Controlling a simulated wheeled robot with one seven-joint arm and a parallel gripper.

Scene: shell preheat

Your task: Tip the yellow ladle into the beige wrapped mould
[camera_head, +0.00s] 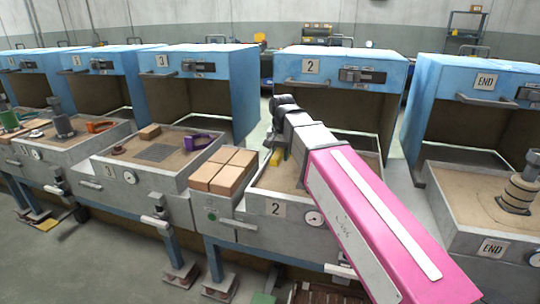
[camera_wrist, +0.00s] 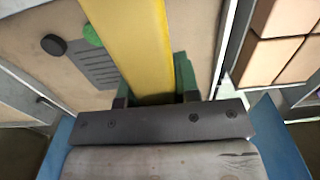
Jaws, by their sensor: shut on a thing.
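My gripper (camera_wrist: 153,88) is shut on the yellow ladle (camera_wrist: 148,40), whose long flat yellow part runs up between the green fingers in the wrist view. The ladle's far end is out of that view.
Station 2's tray (camera_head: 265,187) lies under my gripper. The wrist view shows a slotted grey plate (camera_wrist: 97,68), a dark round piece (camera_wrist: 54,44) and a green one (camera_wrist: 92,36) on the sand. Tan bricks (camera_head: 223,170) sit left of station 2. Blue hoods (camera_head: 342,66) stand behind.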

